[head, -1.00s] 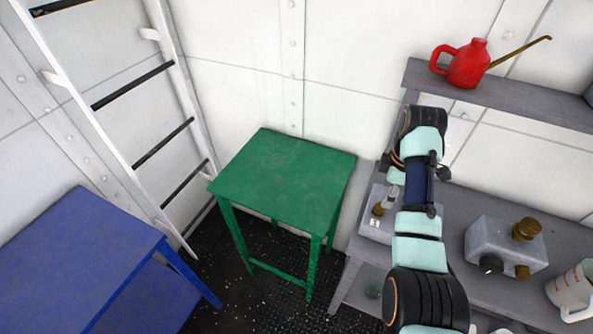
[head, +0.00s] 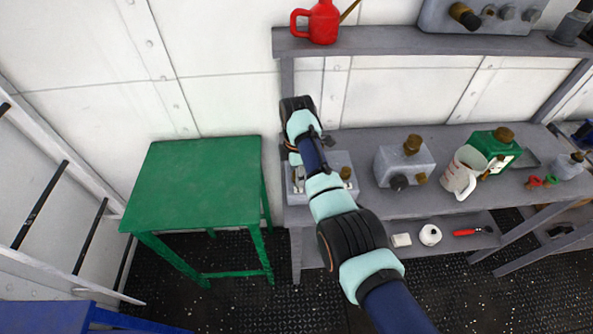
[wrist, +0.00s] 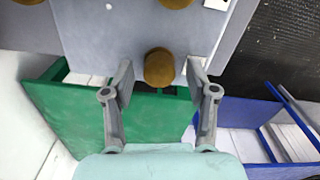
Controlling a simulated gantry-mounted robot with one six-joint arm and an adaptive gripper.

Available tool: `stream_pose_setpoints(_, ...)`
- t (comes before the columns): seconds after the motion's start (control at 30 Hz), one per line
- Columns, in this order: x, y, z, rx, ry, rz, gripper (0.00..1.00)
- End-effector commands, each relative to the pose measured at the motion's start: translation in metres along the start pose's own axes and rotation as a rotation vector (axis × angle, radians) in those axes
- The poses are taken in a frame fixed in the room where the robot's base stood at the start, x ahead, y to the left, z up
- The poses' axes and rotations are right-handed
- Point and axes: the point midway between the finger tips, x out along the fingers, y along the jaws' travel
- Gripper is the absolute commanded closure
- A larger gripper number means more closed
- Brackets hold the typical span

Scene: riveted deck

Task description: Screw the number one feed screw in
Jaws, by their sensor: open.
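A grey metal box (head: 338,164) stands at the left end of the grey bench, partly hidden behind my arm. A brass knob (head: 346,173) shows on it to the right of the arm. In the wrist view, the box face (wrist: 95,32) carries several brass knobs. One round brass screw head (wrist: 159,67) lies between the spread fingers of my gripper (wrist: 162,80), with a gap on each side. My gripper is open. I see no readable number on the screw. In the head view the fingers are mostly hidden by my arm.
A second grey box (head: 405,165), a measuring jug (head: 464,172) and a green can (head: 497,150) stand to the right on the bench (head: 345,205). A red oil can (head: 323,22) sits on the shelf above. A green table (head: 190,185) is at left.

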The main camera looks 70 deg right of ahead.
Motion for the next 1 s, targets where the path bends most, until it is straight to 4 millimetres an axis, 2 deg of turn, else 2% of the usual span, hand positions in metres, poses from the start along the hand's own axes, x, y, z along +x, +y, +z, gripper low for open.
stream_pose_setpoints(0.07,-0.0001,0.0000,-0.0001,0.000,0.000,0.000,0.44)
stream_pose_setpoints(0.4,-0.0004,0.0000,-0.0001,0.000,0.000,0.000,1.00)
stream_pose_setpoints(0.73,-0.0013,0.0000,-0.0001,0.041,0.000,-0.001,1.00)
stream_pose_setpoints(1.0,-0.0025,0.0008,-0.0001,0.205,0.000,-0.001,1.00)
